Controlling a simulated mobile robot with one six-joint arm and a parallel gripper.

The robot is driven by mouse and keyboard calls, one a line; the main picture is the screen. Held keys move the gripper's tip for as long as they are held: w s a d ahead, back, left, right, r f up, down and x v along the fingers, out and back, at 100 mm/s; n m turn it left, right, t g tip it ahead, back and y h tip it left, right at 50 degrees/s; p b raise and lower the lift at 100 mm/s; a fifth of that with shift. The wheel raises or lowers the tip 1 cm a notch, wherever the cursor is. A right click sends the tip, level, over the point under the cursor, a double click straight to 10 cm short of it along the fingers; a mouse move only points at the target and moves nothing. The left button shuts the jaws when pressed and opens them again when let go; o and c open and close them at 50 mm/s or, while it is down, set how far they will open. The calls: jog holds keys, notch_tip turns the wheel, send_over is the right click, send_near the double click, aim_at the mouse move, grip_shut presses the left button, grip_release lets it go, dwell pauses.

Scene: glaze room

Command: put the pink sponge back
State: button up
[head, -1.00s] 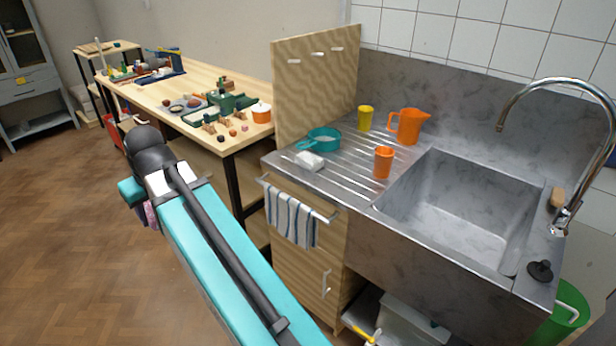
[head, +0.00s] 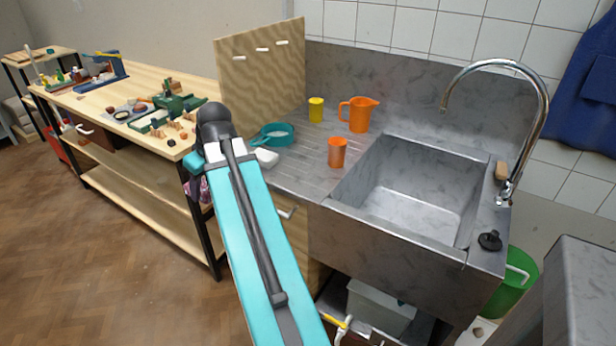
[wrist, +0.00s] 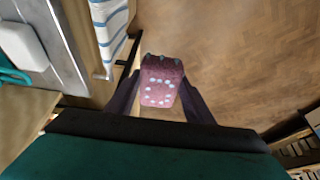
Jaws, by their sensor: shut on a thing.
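The pink sponge (wrist: 161,84) is a pinkish block with pale spots. My gripper (wrist: 160,98) is shut on it, with a dark finger on each side, and holds it above the floor in front of the cabinet. In the head view only a bit of the sponge (head: 205,190) shows at the left of my arm; my arm hides the fingers. The sink unit (head: 400,235) has a steel basin and a ribbed drainboard. A tan block (head: 502,170) lies on the sink's right rim beside the tap.
An orange cup (head: 337,153), orange jug (head: 358,114), yellow cup (head: 316,110), teal pan (head: 277,135) and white block (head: 266,157) stand on the drainboard. A black plug (head: 490,240) lies on the right rim. A grey box-like surface (head: 585,290) stands at right.

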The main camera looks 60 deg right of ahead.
jog(key=s+d, duration=1.3)
jog(key=s, duration=0.3)
jog(key=s+d+p, duration=0.1)
jog(key=s+d, duration=1.1)
jog(key=s, duration=0.5)
jog(key=shift+s+d+r, duration=0.15)
jog(key=shift+s+d, duration=0.05)
jog(key=shift+d, duration=0.15)
jog(key=w+p, duration=0.1)
jog(key=w, duration=0.3)
jog(key=w+d+f+p, duration=0.1)
jog(key=w, duration=0.4)
jog(key=w+d+p, duration=0.1)
jog(key=w, duration=0.4)
jog(key=shift+w+d+f, duration=0.2)
jog(key=shift+w, duration=0.05)
jog(key=shift+w+d+p, duration=0.15)
jog(key=shift+w+p, duration=0.15)
jog(key=shift+w, duration=0.3)
jog(key=shift+f+p, duration=0.5)
jog(key=shift+f, duration=1.3)
jog(key=shift+f, duration=0.15)
